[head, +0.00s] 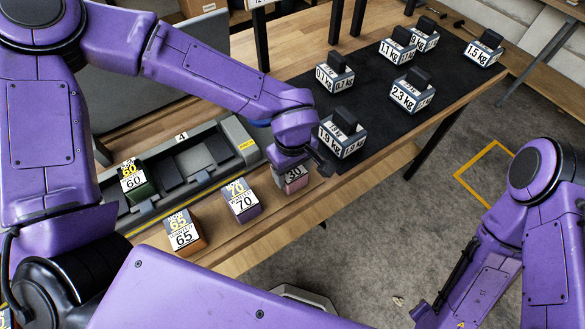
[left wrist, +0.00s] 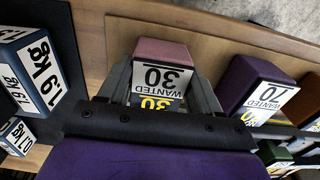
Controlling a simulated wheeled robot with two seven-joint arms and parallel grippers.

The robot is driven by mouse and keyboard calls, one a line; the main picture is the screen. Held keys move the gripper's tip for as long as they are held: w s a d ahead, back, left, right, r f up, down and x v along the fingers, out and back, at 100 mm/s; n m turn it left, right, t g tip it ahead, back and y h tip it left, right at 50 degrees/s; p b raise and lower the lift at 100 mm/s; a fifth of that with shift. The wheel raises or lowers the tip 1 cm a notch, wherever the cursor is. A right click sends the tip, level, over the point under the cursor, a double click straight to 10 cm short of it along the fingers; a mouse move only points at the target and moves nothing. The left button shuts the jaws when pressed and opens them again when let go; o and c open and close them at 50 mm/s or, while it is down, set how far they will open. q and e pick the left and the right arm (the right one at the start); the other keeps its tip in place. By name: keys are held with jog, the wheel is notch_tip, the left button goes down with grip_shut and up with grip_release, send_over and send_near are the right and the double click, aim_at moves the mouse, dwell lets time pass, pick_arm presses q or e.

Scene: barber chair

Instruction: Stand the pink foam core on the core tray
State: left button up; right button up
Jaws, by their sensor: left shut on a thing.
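My right gripper is outside the view.
A purple core (head: 242,201) labelled 70 and an orange core (head: 184,234) labelled 65 stand in front of the tray. Several weight blocks, one marked 1.9 kg (head: 343,134), stand on a black mat (head: 375,120) at right. The table's front edge is close.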

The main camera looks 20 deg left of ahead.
aim_at(292, 172)
pick_arm(q)
jog(key=shift+s+r, duration=0.1)
jog(key=shift+s, duration=0.15)
jog(key=o, duration=1.1)
jog(key=shift+w+f, duration=0.1)
jog(key=shift+f, duration=0.1)
notch_tip(292, 172, up, 12)
jog(key=shift+r, duration=0.25)
